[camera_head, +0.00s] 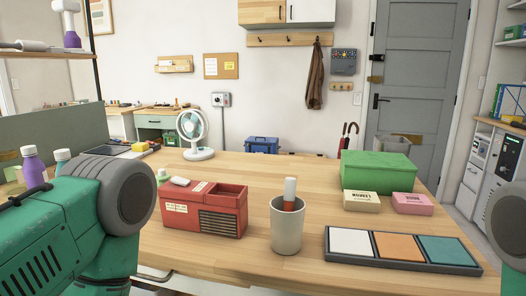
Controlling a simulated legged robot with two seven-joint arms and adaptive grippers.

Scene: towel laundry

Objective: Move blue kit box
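A blue box with a darker lid (262,145) shows at the far edge of the wooden table, left of the picture's middle. It is small in view, and I cannot tell whether it stands on the table's far edge or just behind it. My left arm fills the lower left, but its gripper fingers are not in view. A grey part of my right arm shows at the right edge, and its gripper is not in view either. Neither arm is near the blue box.
On the table (190,263) stand a red box (219,224), a grey cup (287,226), a tray with coloured panels (328,250), a green box (377,172), two small boxes (360,201) and a fan (195,135). The table's middle back is clear.

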